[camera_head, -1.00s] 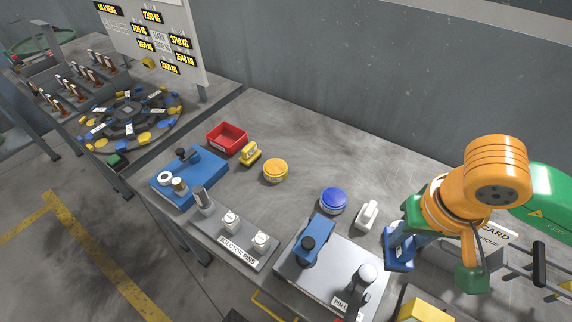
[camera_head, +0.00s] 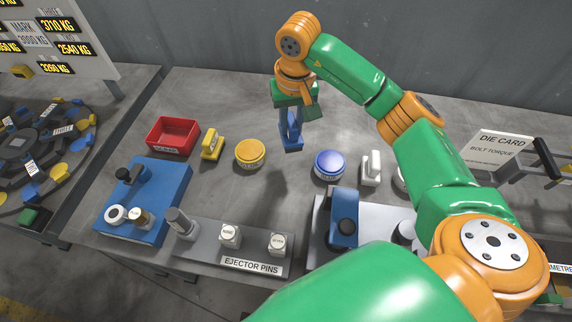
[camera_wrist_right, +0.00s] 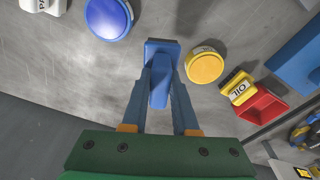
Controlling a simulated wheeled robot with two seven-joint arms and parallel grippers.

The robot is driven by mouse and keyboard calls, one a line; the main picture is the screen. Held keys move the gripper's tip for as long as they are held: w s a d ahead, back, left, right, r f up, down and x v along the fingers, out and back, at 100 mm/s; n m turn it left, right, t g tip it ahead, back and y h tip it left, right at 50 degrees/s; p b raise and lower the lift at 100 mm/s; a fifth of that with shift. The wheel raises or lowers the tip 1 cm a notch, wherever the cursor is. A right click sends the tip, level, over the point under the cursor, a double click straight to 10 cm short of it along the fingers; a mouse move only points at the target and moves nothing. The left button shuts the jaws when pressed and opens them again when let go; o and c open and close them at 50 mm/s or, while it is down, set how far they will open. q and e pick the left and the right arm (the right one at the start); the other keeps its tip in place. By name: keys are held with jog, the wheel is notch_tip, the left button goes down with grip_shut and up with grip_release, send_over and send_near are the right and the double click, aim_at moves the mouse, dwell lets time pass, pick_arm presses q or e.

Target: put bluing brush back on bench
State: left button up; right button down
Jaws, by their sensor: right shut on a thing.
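The bluing brush (camera_head: 291,144) is a small blue piece with a flat blue base, hanging below my right gripper (camera_head: 291,121) over the back middle of the bench (camera_head: 240,104). In the right wrist view the brush (camera_wrist_right: 162,49) sits between the tips of my right gripper (camera_wrist_right: 160,80), whose two fingers close on its upright blue part. I cannot tell whether its base touches the bench top. My left gripper is not in view.
A yellow-lidded tin (camera_head: 250,153) stands left of the brush and a blue-lidded tin (camera_head: 329,165) right of it. A yellow oil container (camera_head: 212,144), red bin (camera_head: 172,136) and white object (camera_head: 371,168) stand nearby. The ejector pins tray (camera_head: 205,250) is in front. Bare bench lies around the brush.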

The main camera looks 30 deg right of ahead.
aim_at(292, 125)
notch_tip(292, 125, down, 9)
jog(key=shift+a+r+p, duration=0.15)
jog(key=shift+p, duration=0.75)
jog(key=shift+f, duration=0.4)
jog(key=c, duration=0.7)
grip_release()
jog(key=shift+r, duration=0.45)
jog(key=r, duration=0.3)
jog(key=s+r+b, duration=0.1)
jog(key=r, duration=0.3)
jog(key=r+b, duration=0.1)
jog(key=r, duration=0.3)
jog(key=shift+s+a+r, duration=0.15)
jog(key=shift+s+r, duration=0.05)
jog(key=shift+r, duration=0.05)
